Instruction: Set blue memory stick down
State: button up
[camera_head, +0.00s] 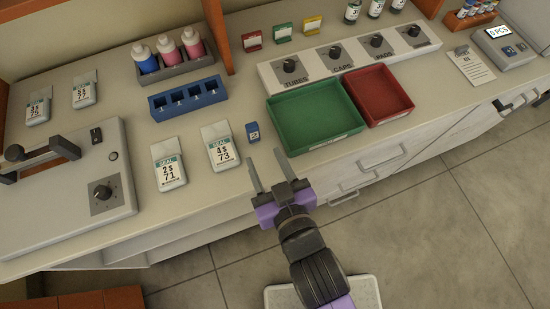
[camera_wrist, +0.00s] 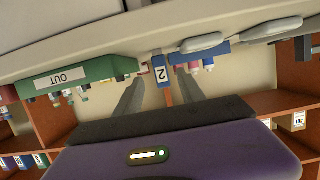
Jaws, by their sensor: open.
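The blue memory stick (camera_head: 253,132) stands on the counter, just right of the white card marked 4 and 73 (camera_head: 220,145). It looks upright and has a small pale label. In the wrist view the blue stick (camera_wrist: 160,70) shows a white label with a 2, between the lines of my two fingers. My gripper (camera_head: 266,163) is open and empty at the counter's front edge. Its fingertips point toward the stick and appear short of it, with a gap. The blue slotted rack (camera_head: 188,98) is behind the stick, its slots seemingly empty.
A green tray (camera_head: 315,115) and a red tray (camera_head: 378,95) stand to the right. Another white card (camera_head: 168,165) lies to the left, beside a grey lidded box (camera_head: 70,190). Bottles (camera_head: 168,52) stand at the back.

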jog(key=s+d+m+h, duration=0.2)
jog(key=s+d, duration=0.9)
jog(key=s, duration=0.1)
jog(key=shift+s+d, duration=0.15)
jog(key=shift+d, duration=0.05)
jog(key=s+d+r, duration=0.1)
jog(key=s+d, duration=0.1)
jog(key=s+d+r+h, duration=0.1)
jog(key=s+d+r, duration=0.1)
jog(key=s+d, duration=0.1)
jog(key=s+d+r+m+h, duration=0.1)
jog(key=s+d+r, duration=0.1)
jog(key=s+d, duration=0.1)
jog(key=shift+s+r+t, duration=0.15)
jog(key=shift+r+t, duration=0.1)
jog(key=shift+t, duration=0.15)
jog(key=shift+c, duration=0.3)
